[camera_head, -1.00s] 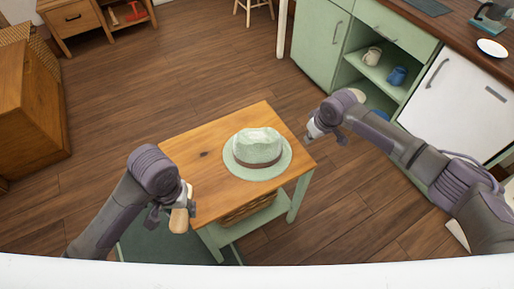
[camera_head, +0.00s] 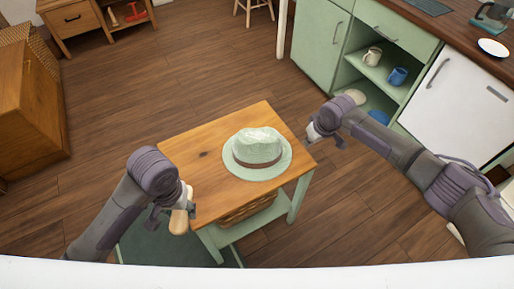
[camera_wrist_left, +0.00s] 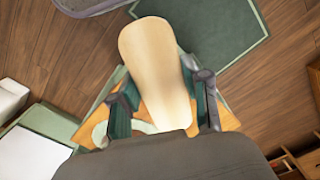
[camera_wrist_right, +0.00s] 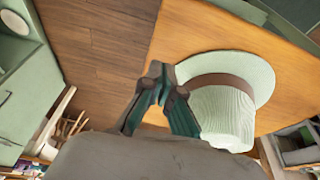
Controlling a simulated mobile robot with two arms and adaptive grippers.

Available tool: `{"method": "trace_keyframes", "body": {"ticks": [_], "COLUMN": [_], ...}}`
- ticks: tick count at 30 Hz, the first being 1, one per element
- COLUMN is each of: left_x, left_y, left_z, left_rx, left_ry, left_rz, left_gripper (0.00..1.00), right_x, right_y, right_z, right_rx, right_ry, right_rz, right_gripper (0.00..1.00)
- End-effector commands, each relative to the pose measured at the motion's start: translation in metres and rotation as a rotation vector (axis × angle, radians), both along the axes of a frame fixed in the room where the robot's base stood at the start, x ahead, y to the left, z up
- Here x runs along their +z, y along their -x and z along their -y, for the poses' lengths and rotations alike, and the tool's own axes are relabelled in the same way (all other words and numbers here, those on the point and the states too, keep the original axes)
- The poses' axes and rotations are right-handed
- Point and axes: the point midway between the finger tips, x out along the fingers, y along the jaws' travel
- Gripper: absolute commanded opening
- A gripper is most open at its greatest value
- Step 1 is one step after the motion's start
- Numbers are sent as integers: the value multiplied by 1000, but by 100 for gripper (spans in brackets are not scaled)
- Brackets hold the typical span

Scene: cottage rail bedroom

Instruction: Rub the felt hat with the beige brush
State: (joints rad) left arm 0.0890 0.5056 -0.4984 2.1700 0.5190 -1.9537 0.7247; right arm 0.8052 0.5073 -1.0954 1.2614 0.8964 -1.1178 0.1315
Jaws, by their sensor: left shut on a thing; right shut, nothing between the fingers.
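The pale green felt hat (camera_head: 258,150) with a brown band sits upright on the wooden tabletop, right of its middle. It also shows in the right wrist view (camera_wrist_right: 228,100). My left gripper (camera_head: 183,212) is shut on the beige brush (camera_head: 179,222) off the table's front left edge. In the left wrist view the brush (camera_wrist_left: 156,65) lies between the fingers and its pale back faces the camera; its bristles are hidden. My right gripper (camera_head: 322,136) is shut and empty just beyond the table's right edge, apart from the hat. Its fingertips meet in the right wrist view (camera_wrist_right: 157,75).
The small table (camera_head: 190,150) has bare wood left of the hat and a basket (camera_head: 246,210) on its lower shelf. A dark green rug (camera_head: 165,246) lies below at front left. Green cabinets with mugs (camera_head: 397,76) stand at the right.

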Motion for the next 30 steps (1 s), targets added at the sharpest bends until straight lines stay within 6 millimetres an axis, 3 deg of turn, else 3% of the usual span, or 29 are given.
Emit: {"method": "trace_keyframes", "body": {"ticks": [17, 20, 23, 30], "left_x": [0, -1, -3, 7], "left_y": [0, -8, -29, -127], "left_z": [0, 3, 11, 59], "left_rx": [0, 5, 16, 39], "left_ry": [0, 4, 11, 37], "left_rz": [1, 2, 1, -3], "left_gripper": [19, 19, 19, 19], "right_x": [-1, -1, 0, 0], "right_y": [0, 0, 0, 0], "right_z": [0, 0, 0, 0], "right_rx": [1, 1, 1, 1], "right_ry": [0, 0, 0, 0], "right_rz": [1, 1, 1, 1], "right_gripper": [0, 0, 0, 0]}}
